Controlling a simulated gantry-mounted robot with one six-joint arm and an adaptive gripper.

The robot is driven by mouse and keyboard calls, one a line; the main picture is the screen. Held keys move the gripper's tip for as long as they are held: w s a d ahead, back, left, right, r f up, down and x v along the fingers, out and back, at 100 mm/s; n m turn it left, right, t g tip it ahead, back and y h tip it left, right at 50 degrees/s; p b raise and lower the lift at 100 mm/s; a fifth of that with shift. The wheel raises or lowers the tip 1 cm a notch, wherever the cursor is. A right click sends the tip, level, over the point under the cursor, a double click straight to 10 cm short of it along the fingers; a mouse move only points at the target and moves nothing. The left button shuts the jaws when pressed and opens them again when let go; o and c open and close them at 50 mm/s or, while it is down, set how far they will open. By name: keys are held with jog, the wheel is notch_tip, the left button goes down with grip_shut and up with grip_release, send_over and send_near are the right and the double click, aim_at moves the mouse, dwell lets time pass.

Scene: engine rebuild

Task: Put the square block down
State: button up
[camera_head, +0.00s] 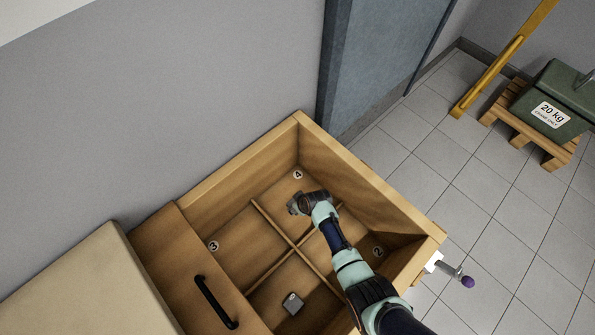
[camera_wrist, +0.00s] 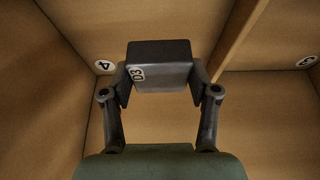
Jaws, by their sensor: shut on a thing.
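In the wrist view, the square block (camera_wrist: 163,77) is dark grey with a white label reading D3. My gripper (camera_wrist: 160,88) is shut on its two sides. The block is over or in compartment 4 of the wooden box; I cannot tell whether it touches the floor. In the head view, my gripper (camera_head: 308,202) reaches down into the wooden box (camera_head: 372,178), near the compartment marked 4, and the arm comes in from the lower right. The block (camera_head: 293,207) is mostly hidden there by the gripper.
Low dividers (camera_head: 271,222) cross the box floor and split it into compartments; labels 2, 3 and 4 show. Another grey block (camera_head: 292,303) lies in the front compartment. A lid with a black handle (camera_head: 214,302) is at left. A green 20 kg weight (camera_head: 552,100) stands on a pallet.

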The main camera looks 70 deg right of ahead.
notch_tip(320, 180, down, 8)
jog(key=b, duration=0.4)
jog(key=shift+f, duration=0.15)
jog(key=shift+w, duration=0.1)
jog(key=o, duration=1.4)
jog(key=shift+r, duration=0.3)
jog(key=p+v, duration=0.8)
jog(key=v, duration=0.3)
jog(key=shift+s+r, duration=0.3)
